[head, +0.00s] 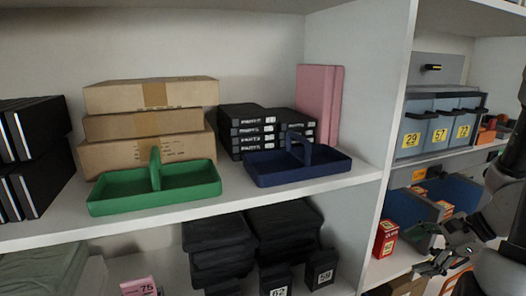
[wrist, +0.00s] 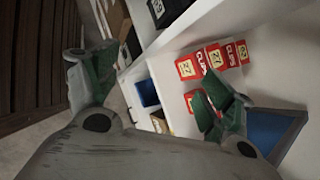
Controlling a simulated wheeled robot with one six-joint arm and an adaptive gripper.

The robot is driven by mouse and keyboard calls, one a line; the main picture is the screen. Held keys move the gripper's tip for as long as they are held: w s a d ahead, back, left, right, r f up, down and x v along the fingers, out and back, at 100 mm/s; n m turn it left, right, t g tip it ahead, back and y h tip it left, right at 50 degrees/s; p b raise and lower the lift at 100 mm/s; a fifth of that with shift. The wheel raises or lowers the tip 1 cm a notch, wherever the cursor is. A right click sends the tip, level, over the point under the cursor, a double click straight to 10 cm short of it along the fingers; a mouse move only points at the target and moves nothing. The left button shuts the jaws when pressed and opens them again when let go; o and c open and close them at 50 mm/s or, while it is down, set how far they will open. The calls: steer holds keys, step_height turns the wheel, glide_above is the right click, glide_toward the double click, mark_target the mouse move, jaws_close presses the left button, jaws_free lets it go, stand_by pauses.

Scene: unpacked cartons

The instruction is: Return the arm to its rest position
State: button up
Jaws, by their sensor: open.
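My gripper (head: 428,252) is at the lower right of the head view, in front of the right-hand shelf unit. Its fingers are spread with nothing between them. Part of my arm shows along the right edge of the head view. In the wrist view my gripper (wrist: 155,92) also shows with its two green-tipped fingers wide apart. The right finger overlaps the view of red boxes (wrist: 212,58) marked CLIPS; I cannot tell whether it touches anything.
A red box (head: 386,238) stands on the lower right shelf beside a blue bin (head: 407,211). Grey-blue bins (head: 437,106) stand above. A green carrier (head: 112,198) and a navy carrier (head: 318,171) stand on the left shelf. A white divider (head: 393,130) separates the units.

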steer(key=s+r+n+g+h, duration=0.45)
steer(key=s+r+n, duration=0.45)
steer(key=r+n, duration=0.45)
steer(key=a+r+n+t+h, duration=0.2)
steer(key=a+r+n+t, duration=0.1)
steer(key=r+n, duration=0.3)
steer(key=shift+s+a+r+t+h, duration=0.2)
steer(key=shift+a+r+t+h, duration=0.15)
steer(key=shift+r+t, duration=0.35)
